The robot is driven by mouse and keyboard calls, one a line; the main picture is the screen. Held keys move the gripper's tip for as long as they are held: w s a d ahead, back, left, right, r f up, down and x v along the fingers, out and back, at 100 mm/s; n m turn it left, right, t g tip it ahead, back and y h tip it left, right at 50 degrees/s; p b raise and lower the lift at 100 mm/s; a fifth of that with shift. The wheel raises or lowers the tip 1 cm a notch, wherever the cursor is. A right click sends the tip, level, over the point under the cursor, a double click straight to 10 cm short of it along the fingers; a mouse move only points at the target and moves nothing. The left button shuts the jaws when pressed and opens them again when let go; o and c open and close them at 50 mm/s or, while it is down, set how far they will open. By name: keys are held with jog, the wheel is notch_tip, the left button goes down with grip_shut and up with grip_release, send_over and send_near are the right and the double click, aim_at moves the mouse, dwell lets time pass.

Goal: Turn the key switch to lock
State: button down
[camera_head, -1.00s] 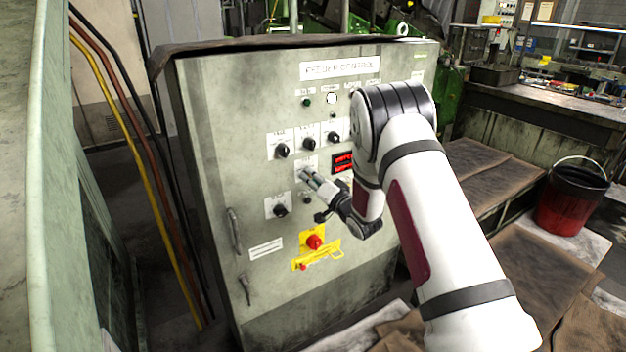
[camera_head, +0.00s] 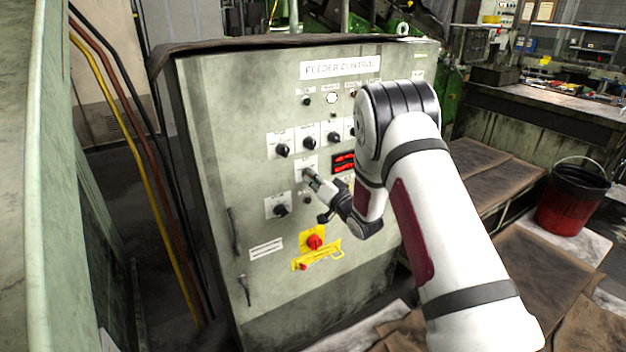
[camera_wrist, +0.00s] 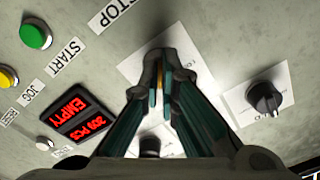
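The key switch sits on a white label plate (camera_head: 306,162) on the front of the feeder control cabinet. In the wrist view its plate (camera_wrist: 190,45) lies behind my fingertips, and a thin gold-coloured strip, seemingly the key (camera_wrist: 160,78), shows between them. My gripper (camera_head: 308,174) points at this plate, and its fingers (camera_wrist: 161,82) are close together on either side of the strip. They appear shut on it. The fingers hide most of the switch, so its turn position and markings cannot be read.
Black rotary knobs (camera_head: 282,150) stand in a row above, and another knob (camera_head: 280,211) is at lower left. A red knob on a yellow plate (camera_head: 314,242) is below. The wrist view shows a red display (camera_wrist: 74,110) and a green button (camera_wrist: 36,36).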

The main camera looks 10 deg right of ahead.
jog(key=n+b, duration=0.3)
jog(key=n, duration=1.2)
jog(key=shift+n+b, duration=0.3)
jog(key=shift+n, duration=0.4)
jog(key=c, duration=1.8)
grip_release()
jog(key=shift+c, duration=0.2)
jog(key=v, duration=1.2)
